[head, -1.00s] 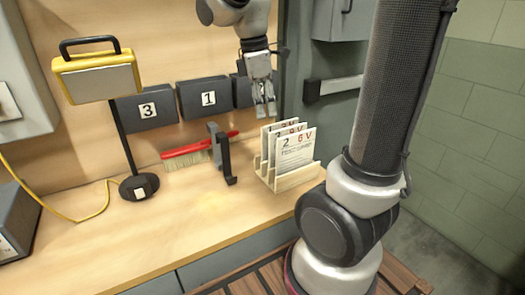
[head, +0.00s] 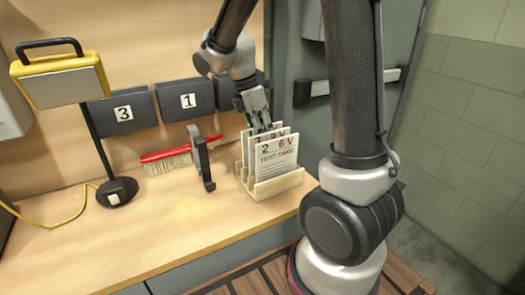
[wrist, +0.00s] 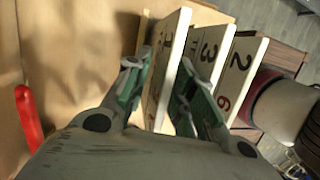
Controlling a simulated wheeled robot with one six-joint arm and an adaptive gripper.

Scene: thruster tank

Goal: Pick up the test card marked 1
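Three white test cards stand upright in a light wooden rack (head: 280,187) on the bench. The front card, marked 2 (head: 276,158), hides most of the card marked 3 and the rearmost card. In the wrist view, the card marked 1 (wrist: 166,68) is leftmost, with the card marked 3 (wrist: 207,52) and the card marked 2 to its right. My gripper (head: 262,121) points down at the back of the rack. In the wrist view my gripper (wrist: 160,85) is open, one finger on each side of card 1. Whether either finger touches it I cannot tell.
A dark upright bracket (head: 201,160) and a red brush (head: 170,160) are left of the rack. A yellow lamp (head: 62,78) stands far left. The front bench top is clear.

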